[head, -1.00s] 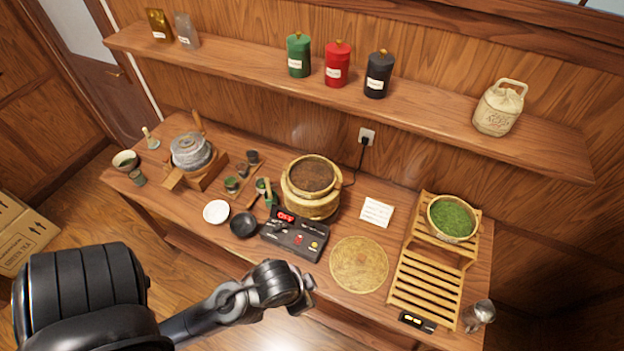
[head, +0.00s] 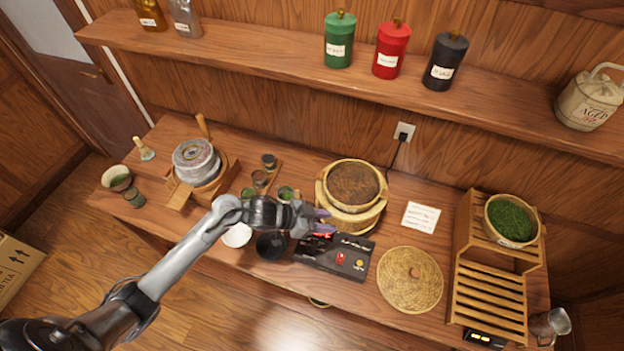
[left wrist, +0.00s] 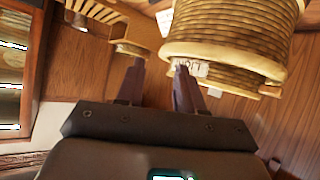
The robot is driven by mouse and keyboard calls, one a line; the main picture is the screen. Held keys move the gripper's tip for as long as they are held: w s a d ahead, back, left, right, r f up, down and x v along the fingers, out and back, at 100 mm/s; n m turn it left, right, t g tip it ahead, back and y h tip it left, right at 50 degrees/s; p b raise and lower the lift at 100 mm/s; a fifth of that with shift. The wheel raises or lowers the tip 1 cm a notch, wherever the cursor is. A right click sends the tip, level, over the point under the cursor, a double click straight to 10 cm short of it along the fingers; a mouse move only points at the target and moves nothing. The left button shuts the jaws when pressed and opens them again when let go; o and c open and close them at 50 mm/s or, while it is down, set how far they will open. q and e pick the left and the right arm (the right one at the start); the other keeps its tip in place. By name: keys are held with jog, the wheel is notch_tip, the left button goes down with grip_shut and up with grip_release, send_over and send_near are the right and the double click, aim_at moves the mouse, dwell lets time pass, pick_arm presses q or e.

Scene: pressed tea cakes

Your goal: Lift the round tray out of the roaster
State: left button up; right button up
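The roaster (head: 345,219) is a round woven bamboo vessel on the counter behind the control box. The round tray (head: 353,184) sits in its top, with a light rim around dark brown tea. My left gripper (head: 322,221) is at the roaster's front left side, below the rim, with purple-tinted fingers. In the left wrist view the fingers (left wrist: 158,78) are apart with nothing visible between them. The roaster's ribbed wall (left wrist: 230,40) fills the upper right there, close to the right finger. I cannot tell whether they touch. My right gripper is not in view.
The control box (head: 336,257) lies below my left gripper. A woven round lid (head: 409,292) lies flat to its right. A slatted rack (head: 488,300) bears a basket of green tea (head: 512,220). A black bowl (head: 271,246) and white bowl (head: 236,236) stand near my forearm.

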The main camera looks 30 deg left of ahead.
pick_arm(q)
jog(key=shift+m+t, duration=0.3)
jog(key=shift+t, duration=0.1)
jog(key=w, duration=0.2)
jog(key=w+d+r, duration=0.1)
jog(key=w, duration=0.1)
jog(key=w+d+r, duration=0.1)
jog(key=w, duration=0.2)
jog(key=shift+d, duration=0.15)
jog(key=shift+x, duration=3.3)
grip_shut()
